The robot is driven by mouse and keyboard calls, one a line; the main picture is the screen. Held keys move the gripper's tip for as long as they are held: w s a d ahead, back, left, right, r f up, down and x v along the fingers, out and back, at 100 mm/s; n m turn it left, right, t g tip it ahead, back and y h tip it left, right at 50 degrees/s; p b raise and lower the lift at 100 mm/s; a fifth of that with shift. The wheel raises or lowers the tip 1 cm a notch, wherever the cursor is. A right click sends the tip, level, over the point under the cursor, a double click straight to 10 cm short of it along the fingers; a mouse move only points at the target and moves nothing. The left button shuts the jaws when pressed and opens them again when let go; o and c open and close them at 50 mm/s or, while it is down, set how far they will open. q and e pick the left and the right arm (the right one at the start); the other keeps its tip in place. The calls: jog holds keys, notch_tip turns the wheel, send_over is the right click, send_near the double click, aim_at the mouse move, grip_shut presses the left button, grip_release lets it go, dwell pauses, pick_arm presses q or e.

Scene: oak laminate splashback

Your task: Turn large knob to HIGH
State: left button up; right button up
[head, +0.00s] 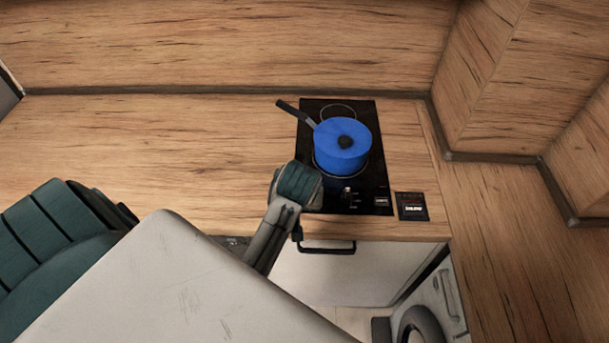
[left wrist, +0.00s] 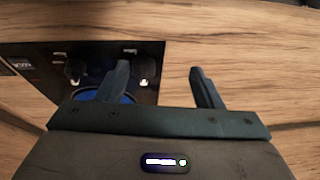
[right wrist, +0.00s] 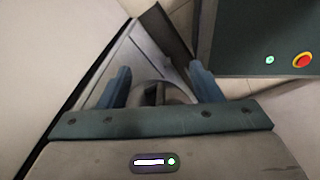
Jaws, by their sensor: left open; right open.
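A black hob (head: 369,183) carries a blue pot (head: 343,143) toward its back. One control knob (head: 347,194) with white marks shows on its front strip. In the left wrist view, two dark knobs stand near the hob's edge: one at the left (left wrist: 75,68) and one nearer my fingers (left wrist: 139,70). I cannot tell which is larger or read their settings. My right gripper (right wrist: 162,72) is open and empty, low and away from the hob.
The pot's handle (head: 296,113) points to the back left. A dark label plate (head: 412,206) lies right of the hob. The wooden counter (head: 170,140) left of the hob is clear. Below its front edge is a white cabinet front with a dark handle (head: 327,249). A wooden wall rises behind.

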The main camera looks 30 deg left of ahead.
pick_arm(q)
jog(key=w+r+n, duration=0.2)
jog(key=w+r, duration=0.1)
jog(key=w, duration=0.2)
jog(key=shift+y, duration=0.3)
jog(key=p+x, duration=0.1)
jog(key=x, duration=0.2)
jog(key=p+x, duration=0.1)
jog(key=x, duration=0.2)
jog(key=p+x, duration=0.1)
jog(key=x, duration=0.2)
jog(key=shift+w+d+f, duration=0.15)
jog(key=shift+d+f, duration=0.1)
jog(key=shift+f, duration=0.05)
jog(key=shift+w+a+f, duration=0.1)
jog(key=shift+a+f, duration=0.05)
jog(key=shift+f, duration=0.35)
jog(key=c, duration=1)
